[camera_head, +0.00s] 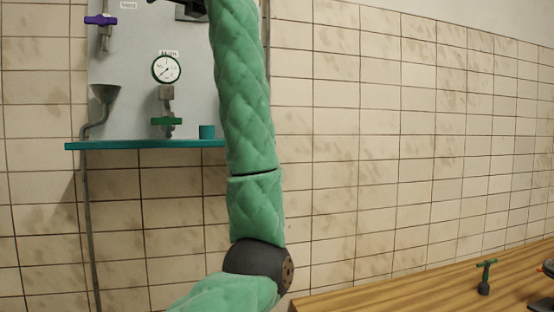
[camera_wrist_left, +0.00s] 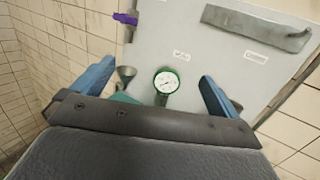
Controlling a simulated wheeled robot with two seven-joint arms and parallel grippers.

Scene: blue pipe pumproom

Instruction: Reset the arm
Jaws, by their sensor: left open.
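My left arm (camera_head: 245,90), in a green quilted cover, rises from the bottom of the head view past a dark elbow joint and leaves at the top edge. It hides the right part of the wall panel (camera_head: 140,70). In the left wrist view my left gripper (camera_wrist_left: 157,72) has its two blue fingers wide apart with nothing between them. It faces the panel, and the round gauge (camera_wrist_left: 166,82) shows between the fingers, beyond them. My right gripper is in neither view.
The panel bears a purple-handled valve (camera_head: 100,20), a funnel (camera_head: 105,94), a green valve handle (camera_head: 166,121) and a teal shelf (camera_head: 145,145) with a teal cup (camera_head: 207,131). A wooden table (camera_head: 430,290) at lower right holds a green-handled tool (camera_head: 485,277).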

